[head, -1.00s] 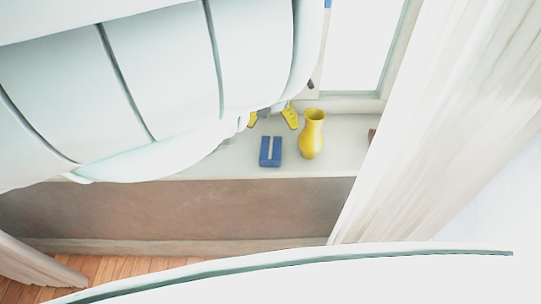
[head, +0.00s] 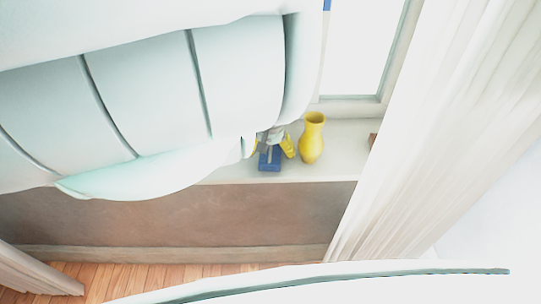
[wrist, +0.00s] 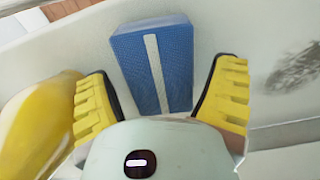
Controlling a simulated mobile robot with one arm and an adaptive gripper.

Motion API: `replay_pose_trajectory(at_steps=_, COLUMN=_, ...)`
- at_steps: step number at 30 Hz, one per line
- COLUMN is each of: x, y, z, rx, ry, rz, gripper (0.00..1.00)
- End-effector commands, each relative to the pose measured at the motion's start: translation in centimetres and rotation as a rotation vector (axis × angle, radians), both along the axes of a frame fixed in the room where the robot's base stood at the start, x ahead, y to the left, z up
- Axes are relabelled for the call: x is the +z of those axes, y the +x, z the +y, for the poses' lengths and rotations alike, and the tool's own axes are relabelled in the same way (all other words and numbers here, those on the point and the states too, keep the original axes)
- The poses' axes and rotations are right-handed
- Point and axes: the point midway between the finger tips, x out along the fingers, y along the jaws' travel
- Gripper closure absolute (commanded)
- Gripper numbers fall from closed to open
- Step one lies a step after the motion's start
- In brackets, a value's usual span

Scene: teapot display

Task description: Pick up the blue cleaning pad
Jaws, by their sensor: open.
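The blue cleaning pad (head: 269,162), a block with a pale stripe, lies on the pale window sill in the head view. In the wrist view the blue pad (wrist: 178,62) lies just ahead of the fingertips, roughly centred between them. My gripper (head: 271,146) has yellow padded fingers. In the wrist view my gripper (wrist: 160,97) is open, with one finger to each side of the pad's near end and nothing held. In the head view the fingers and arm hide part of the pad's far end.
A yellow vase (head: 312,138) stands on the sill (head: 335,165) close to the right of my gripper. In the wrist view the vase (wrist: 38,125) is right beside the left finger. A white curtain (head: 440,110) hangs at the right. The sill's front edge is close to the pad.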

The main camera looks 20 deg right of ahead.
Motion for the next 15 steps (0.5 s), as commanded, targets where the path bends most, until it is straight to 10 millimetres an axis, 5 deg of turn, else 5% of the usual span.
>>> replay_pose_trajectory(at_steps=8, x=-0.07, y=0.01, z=0.0, rx=0.0, ry=0.0, rz=0.0, gripper=0.15)
replay_pose_trajectory(at_steps=15, x=-0.06, y=0.01, z=0.0, rx=0.0, ry=0.0, rz=0.0, gripper=0.4)
